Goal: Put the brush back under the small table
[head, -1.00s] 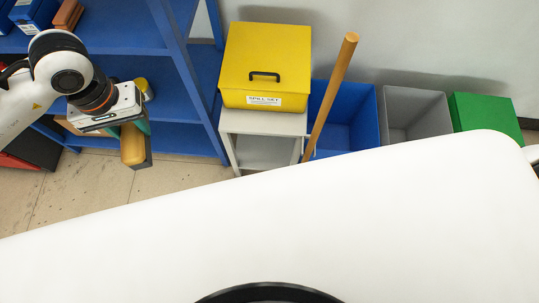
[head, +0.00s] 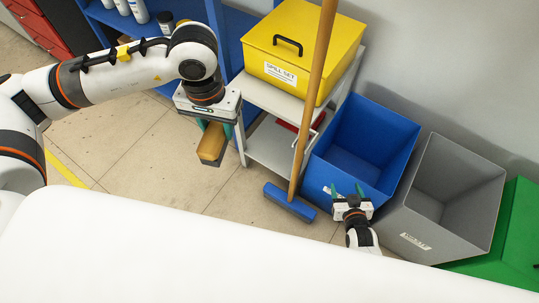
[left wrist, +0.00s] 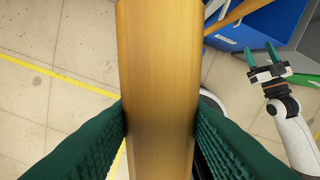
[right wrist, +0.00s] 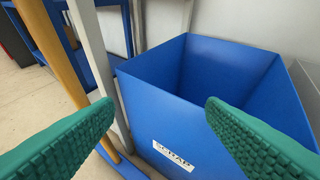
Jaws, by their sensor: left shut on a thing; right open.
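My left gripper (head: 206,127) is shut on the brush (head: 211,145), which has a wooden body and a dark lower edge. The brush hangs above the floor, left of the small table. In the left wrist view the brush's wooden part (left wrist: 158,80) is between the green fingers and hides much behind it. The small table (head: 262,100) is pale grey, with a low shelf (head: 268,150). My right gripper (head: 348,190) is open and empty in front of the blue bin; its fingers also show in the right wrist view (right wrist: 160,118).
A yellow spill set box (head: 297,45) stands on the table. A broom with a blue head (head: 290,202) leans at the table's front right. A red thing (head: 292,126) is partly hidden on the low shelf. A blue bin (head: 360,140) and grey bin (head: 445,190) stand right. Floor left is clear.

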